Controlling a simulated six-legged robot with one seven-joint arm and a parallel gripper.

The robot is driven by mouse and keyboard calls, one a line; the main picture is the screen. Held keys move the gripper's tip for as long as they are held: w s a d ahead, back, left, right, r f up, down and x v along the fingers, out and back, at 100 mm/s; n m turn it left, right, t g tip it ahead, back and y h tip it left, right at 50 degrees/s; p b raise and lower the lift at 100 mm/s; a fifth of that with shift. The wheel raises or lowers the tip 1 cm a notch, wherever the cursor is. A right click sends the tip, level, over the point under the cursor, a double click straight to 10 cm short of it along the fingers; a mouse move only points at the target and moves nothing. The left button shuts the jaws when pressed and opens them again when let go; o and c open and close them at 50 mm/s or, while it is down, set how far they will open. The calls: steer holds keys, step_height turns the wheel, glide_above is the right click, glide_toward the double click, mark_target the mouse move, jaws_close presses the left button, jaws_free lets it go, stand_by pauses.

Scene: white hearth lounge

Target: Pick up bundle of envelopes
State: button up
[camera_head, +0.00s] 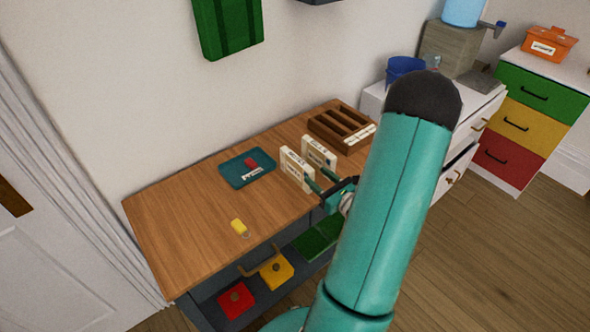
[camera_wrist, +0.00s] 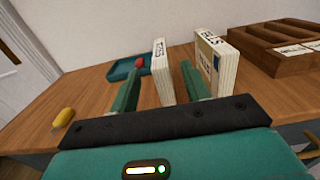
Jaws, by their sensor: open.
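Two upright bundles of white envelopes with dark lettering stand on the wooden tabletop: the left bundle (camera_head: 297,169) and the right bundle (camera_head: 319,153). My gripper (camera_head: 320,179) is open at their near side, its green fingers pointing towards them. In the wrist view, the left bundle (camera_wrist: 163,72) shows between the two fingers of my gripper (camera_wrist: 160,64). The right bundle (camera_wrist: 216,66) stands to the right of the right finger. I cannot tell whether either finger touches a bundle. My arm hides part of the table's right side.
A teal tray (camera_head: 233,172) with a red item lies left of the bundles. A brown slotted wooden organizer (camera_head: 323,128) stands behind right. The tabletop's left part (camera_head: 175,220) is clear.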

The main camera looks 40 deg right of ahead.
mark_target(302, 163)
steer(key=w, duration=0.5)
steer(key=w+d, duration=0.1)
steer(key=w, duration=0.2)
steer(key=shift+c, duration=0.5)
jaws_close()
